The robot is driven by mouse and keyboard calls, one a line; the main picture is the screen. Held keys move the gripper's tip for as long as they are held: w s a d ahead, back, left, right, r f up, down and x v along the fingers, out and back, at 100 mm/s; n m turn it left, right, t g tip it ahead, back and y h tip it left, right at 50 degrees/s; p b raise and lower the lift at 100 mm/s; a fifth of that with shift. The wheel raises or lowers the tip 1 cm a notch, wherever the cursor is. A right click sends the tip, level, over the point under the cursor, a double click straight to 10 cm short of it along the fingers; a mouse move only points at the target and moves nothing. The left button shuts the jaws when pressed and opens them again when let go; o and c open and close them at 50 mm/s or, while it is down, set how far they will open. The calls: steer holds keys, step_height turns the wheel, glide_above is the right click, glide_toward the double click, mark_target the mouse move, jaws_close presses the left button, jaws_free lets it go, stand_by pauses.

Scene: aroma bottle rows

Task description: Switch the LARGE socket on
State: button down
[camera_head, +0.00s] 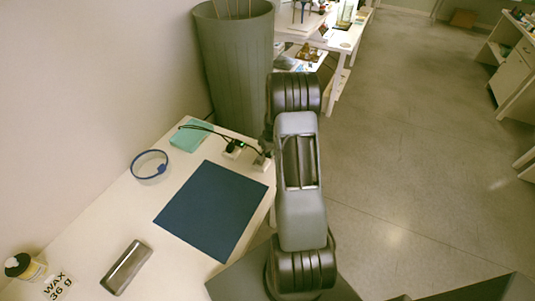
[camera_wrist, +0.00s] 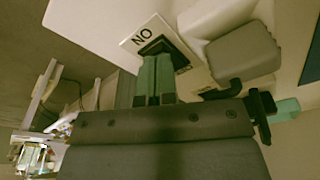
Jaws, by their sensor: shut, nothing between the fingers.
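In the head view, two small white sockets with black plugs and cables sit near the table's far right corner. One socket (camera_head: 231,153) is further left, the other (camera_head: 262,161) is close beside my arm. I cannot tell for sure which is the large one. In the wrist view, a white socket face (camera_wrist: 184,62) carries a label (camera_wrist: 143,38) reading "NO", perhaps "ON" upside down. My gripper (camera_wrist: 157,57) is shut and empty, its greenish fingertips at a dark square (camera_wrist: 155,45) beside the label. Contact cannot be told. A grey plug (camera_wrist: 243,52) is to the right.
A tall grey-green bin (camera_head: 237,70) stands behind. Open floor lies right.

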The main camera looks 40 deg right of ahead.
steer(key=shift+f, duration=0.2)
steer(key=shift+r, duration=0.15)
steer(key=shift+r+p, duration=1.85)
steer(key=shift+r, duration=1.6)
